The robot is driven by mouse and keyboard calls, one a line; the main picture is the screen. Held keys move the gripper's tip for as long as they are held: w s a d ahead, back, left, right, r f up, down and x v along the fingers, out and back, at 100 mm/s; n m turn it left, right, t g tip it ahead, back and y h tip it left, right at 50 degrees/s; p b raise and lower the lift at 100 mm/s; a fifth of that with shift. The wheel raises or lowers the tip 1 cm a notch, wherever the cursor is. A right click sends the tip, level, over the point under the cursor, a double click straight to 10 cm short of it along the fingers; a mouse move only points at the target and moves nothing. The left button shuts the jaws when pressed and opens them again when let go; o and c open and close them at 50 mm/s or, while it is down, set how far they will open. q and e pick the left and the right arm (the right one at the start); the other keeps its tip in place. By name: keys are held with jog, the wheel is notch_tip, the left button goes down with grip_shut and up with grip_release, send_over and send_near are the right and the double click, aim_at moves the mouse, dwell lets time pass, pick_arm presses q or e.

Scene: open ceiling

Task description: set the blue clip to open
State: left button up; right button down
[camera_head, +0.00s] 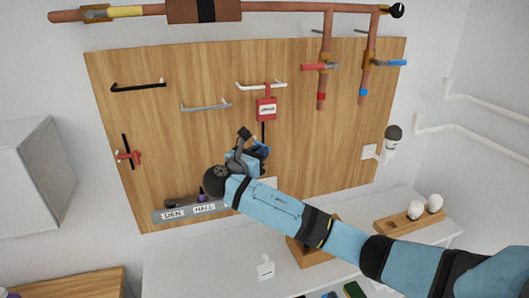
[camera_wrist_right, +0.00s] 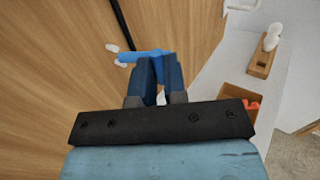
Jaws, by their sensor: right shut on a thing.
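The blue clip (camera_wrist_right: 133,56) shows in the right wrist view at the lower end of a black rod or hose (camera_wrist_right: 122,24) in front of the wooden board. Its blue bar lies across the line of the black rod. My right gripper (camera_wrist_right: 158,60) is shut on the blue bar at its right part, and the fingers hide some of it. In the head view, my right gripper (camera_head: 258,150) is at the lower middle of the board, and a bit of blue clip (camera_head: 263,146) shows beside it. My left gripper is not in view.
A red clip (camera_head: 130,156) sits on another black rod at the board's left. A red tag (camera_head: 266,108) hangs above my gripper. A labelled strip (camera_head: 172,215) runs along the board's bottom. Copper pipes with red and blue valve handles (camera_head: 389,62) are at upper right.

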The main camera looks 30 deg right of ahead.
jog(key=shift+w+a+m+g+h, duration=0.15)
jog(key=shift+a+m+g+h, duration=0.1)
jog(key=shift+m+g, duration=0.3)
jog(key=shift+w+a+m+g+h, duration=0.15)
jog(key=shift+a+m+g, duration=0.15)
jog(key=shift+g, duration=0.45)
jog(key=c, duration=1.2)
grip_release()
jog(key=shift+o, duration=0.2)
jog(key=b+v, duration=0.3)
jog(key=v, duration=1)
jog(key=shift+a, duration=0.4)
